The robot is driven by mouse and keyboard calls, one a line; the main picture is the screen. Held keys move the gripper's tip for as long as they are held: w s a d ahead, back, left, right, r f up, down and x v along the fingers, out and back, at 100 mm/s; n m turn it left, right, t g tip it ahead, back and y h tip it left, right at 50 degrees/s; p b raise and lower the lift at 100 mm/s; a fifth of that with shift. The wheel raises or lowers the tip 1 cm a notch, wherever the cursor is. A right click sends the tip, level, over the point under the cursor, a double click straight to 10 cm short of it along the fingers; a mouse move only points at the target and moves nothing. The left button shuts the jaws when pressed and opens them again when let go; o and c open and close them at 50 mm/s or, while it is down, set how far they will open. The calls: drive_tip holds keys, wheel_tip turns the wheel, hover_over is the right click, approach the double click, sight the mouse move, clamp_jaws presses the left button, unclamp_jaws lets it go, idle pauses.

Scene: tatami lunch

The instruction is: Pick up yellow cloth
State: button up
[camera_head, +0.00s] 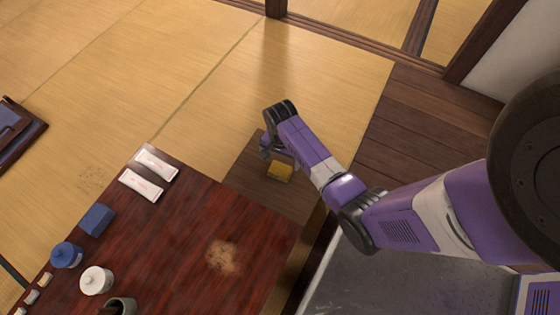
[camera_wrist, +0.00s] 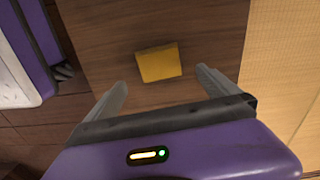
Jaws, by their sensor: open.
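The yellow cloth (camera_head: 279,171) is a small folded rectangle lying on a brown wooden surface (camera_head: 242,178) beside the red-brown table. In the wrist view the cloth (camera_wrist: 159,63) lies flat ahead of my gripper, centred between its fingers. My gripper (camera_wrist: 163,80) is open and empty, with a finger on either side of the cloth's line and the cloth just beyond the tips. In the head view my gripper (camera_head: 268,155) is beside and slightly above the cloth, and its fingers are partly hidden by the wrist.
The red-brown table (camera_head: 190,240) bears two white packets (camera_head: 141,185), a blue box (camera_head: 97,220), a blue jar (camera_head: 66,256), a white jar (camera_head: 96,280), a dark cup (camera_head: 121,305) and a crumb patch (camera_head: 223,257). Tatami (camera_head: 330,80) behind is clear.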

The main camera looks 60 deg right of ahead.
sight(280, 170)
drive_tip(key=f+b, duration=0.1)
drive_tip(key=f, duration=0.1)
drive_tip(key=f+b, duration=0.3)
drive_tip(key=f, duration=0.2)
drive_tip(key=shift+s+a, duration=0.1)
drive_tip(key=shift+a, duration=0.3)
drive_tip(key=shift+c, duration=0.4)
drive_tip(key=c, duration=1.3)
drive_tip(key=shift+r, duration=0.1)
drive_tip(key=shift+r, duration=0.1)
wheel_tip(280, 170, up, 20)
drive_tip(key=p, duration=1)
